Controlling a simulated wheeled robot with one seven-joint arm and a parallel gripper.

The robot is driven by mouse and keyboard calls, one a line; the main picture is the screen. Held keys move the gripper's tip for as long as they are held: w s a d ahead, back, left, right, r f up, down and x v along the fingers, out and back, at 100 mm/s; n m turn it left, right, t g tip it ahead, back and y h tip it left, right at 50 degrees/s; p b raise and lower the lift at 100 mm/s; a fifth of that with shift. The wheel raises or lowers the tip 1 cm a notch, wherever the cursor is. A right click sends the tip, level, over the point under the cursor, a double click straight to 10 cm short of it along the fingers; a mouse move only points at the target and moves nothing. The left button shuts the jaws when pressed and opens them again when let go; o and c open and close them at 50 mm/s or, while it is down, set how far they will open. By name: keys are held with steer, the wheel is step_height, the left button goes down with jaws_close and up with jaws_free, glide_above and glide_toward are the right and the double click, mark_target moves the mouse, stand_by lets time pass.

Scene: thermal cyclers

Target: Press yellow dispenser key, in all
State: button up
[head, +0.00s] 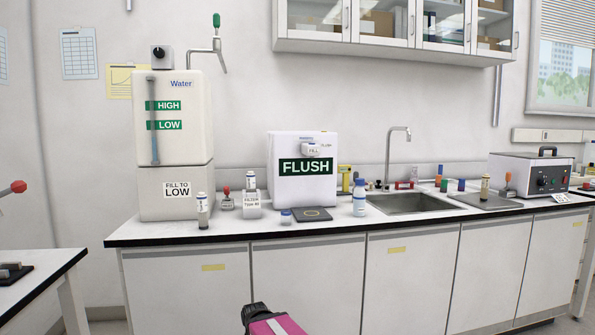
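A small yellow object (345,178) stands on the counter just right of the white FLUSH box, near the wall. It is too small to tell whether it is a dispenser or has a key. The white box (303,190) has a green FLUSH label and a small white part marked FILL near its top right. A tall white water tank (174,205) with HIGH, LOW and FILL TO LOW labels stands to the left. My gripper (258,312) shows as a dark shape with a magenta part at the bottom edge, in front of the cabinets and below the counter. Its fingers cannot be made out.
The counter (235,230) holds a labelled vial (203,212), a blue-capped bottle (359,198), a dark pad (311,214), a sink (405,203) with a tap, and a grey instrument (528,175). Wall cabinets (400,45) hang above. Another table edge (40,280) is at left.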

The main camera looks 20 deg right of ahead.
jaws_close()
stand_by(1.5)
